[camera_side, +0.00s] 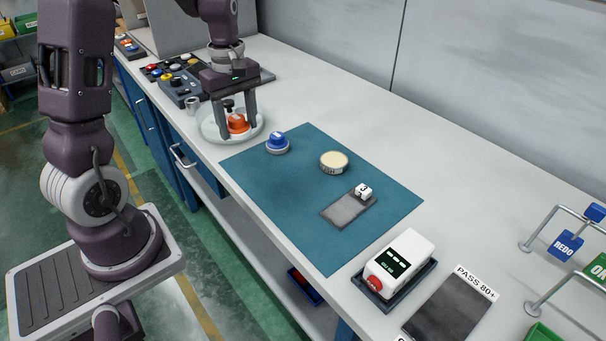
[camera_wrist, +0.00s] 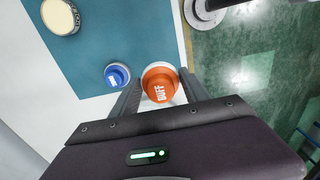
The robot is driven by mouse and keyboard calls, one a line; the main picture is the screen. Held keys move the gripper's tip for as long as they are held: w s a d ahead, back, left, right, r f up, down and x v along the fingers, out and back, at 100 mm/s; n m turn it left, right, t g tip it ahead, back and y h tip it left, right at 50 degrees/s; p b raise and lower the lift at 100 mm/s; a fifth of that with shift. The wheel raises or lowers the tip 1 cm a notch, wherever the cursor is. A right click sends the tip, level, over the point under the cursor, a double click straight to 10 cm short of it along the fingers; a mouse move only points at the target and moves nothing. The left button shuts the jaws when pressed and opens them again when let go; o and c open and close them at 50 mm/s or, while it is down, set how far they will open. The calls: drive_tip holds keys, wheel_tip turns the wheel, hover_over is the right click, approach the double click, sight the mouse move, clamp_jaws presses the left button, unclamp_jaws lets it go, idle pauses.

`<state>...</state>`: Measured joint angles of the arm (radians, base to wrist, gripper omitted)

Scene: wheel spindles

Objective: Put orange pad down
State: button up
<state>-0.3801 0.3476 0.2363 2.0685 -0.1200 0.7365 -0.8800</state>
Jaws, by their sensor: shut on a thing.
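The orange pad (camera_side: 238,123) is between the fingers of my gripper (camera_side: 238,130), at the white round tray (camera_side: 257,130) near the far left of the mat. In the wrist view the orange pad (camera_wrist: 160,84) shows a "BUFF" label, with my gripper's fingers (camera_wrist: 160,98) on either side of it. My gripper is shut on the pad. Whether the pad touches the tray cannot be told. A small black-topped item (camera_side: 228,104) shows just behind the pad.
On the teal mat (camera_side: 275,185) stand a blue pad (camera_side: 277,143), a round cream-topped tin (camera_side: 334,162) and a grey plate (camera_side: 346,211) with a white cube (camera_side: 363,191). A small metal cup (camera_side: 191,104) stands left of the tray. A white display device (camera_side: 400,262) is at the front.

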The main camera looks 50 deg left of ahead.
sight(245, 166)
wheel_tip(245, 166, down, 9)
drive_tip(key=shift+f, duration=0.1)
drive_tip(key=o, duration=1.3)
wheel_tip(245, 166, up, 12)
drive_tip(key=s+d+r+m+t, duration=0.2)
drive_tip(key=s+d+r+m, duration=0.25)
drive_tip(key=d, duration=0.25)
drive_tip(key=s+d+r+m+t, duration=0.1)
drive_tip(key=s+d+r+m, duration=0.2)
drive_tip(key=d+r+m, duration=0.3)
drive_tip(key=s+d+m+t, duration=0.1)
drive_tip(key=s+m, duration=0.1)
drive_tip(key=s+d+m, duration=0.2)
drive_tip(key=s+m, duration=0.1)
drive_tip(key=s+d+m+t, duration=0.1)
drive_tip(key=s+d+m, duration=0.1)
drive_tip(key=s, duration=0.1)
drive_tip(key=shift+d+f+m+t, duration=0.15)
drive_tip(key=shift+m+t, duration=0.1)
drive_tip(key=shift+t, duration=0.05)
